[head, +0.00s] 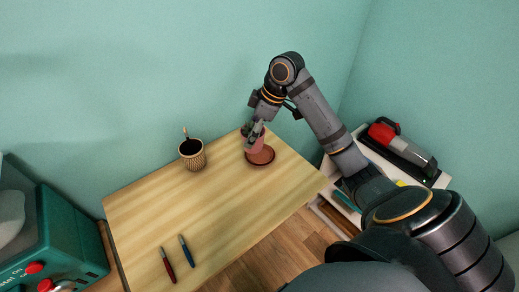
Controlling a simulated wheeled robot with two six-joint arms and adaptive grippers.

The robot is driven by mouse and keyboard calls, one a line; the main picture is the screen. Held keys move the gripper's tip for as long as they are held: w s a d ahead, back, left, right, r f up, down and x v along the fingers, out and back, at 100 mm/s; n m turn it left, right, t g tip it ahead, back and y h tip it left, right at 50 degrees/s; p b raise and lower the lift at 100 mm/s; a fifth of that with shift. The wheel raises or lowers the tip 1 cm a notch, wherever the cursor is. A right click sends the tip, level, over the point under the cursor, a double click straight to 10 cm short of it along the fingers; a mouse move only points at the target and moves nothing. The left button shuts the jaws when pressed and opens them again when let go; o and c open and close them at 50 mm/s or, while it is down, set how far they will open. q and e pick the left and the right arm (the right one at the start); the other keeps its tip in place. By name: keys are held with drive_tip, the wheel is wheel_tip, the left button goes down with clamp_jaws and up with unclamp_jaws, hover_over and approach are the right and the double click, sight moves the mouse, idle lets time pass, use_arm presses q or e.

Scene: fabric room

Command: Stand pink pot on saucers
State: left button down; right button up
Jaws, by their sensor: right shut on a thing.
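The pink pot (257,145) is at the far right part of the wooden table, partly hidden by my right gripper (255,133). My right gripper is shut on the pot from above. A reddish-brown saucer (263,158) lies on the table directly below and in front of the pot. The pot appears upright, over the saucer's back part; I cannot tell whether it touches it. A small reddish edge (243,131) shows behind the gripper, too hidden to identify. My left gripper is not in view.
A woven cup (193,155) with a dark item in it stands left of the pot. A red pen (168,265) and a blue pen (187,251) lie near the table's front left. The middle of the table (205,215) is clear. A white shelf with a red-black handheld vacuum (403,144) stands right.

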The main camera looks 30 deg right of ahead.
drive_tip(key=d+f, duration=0.1)
drive_tip(key=f, duration=0.1)
drive_tip(key=w+d+f+p, duration=0.1)
drive_tip(key=f, duration=0.1)
drive_tip(key=d+f, duration=0.1)
drive_tip(key=f, duration=0.1)
drive_tip(key=shift+w+d+f, duration=0.25)
drive_tip(key=shift+d+f, duration=0.05)
drive_tip(key=shift+f, duration=0.45)
drive_tip(key=o, duration=1.3)
drive_tip(key=shift+o, duration=0.2)
drive_tip(key=b+v, duration=0.1)
drive_tip(key=v, duration=1.1)
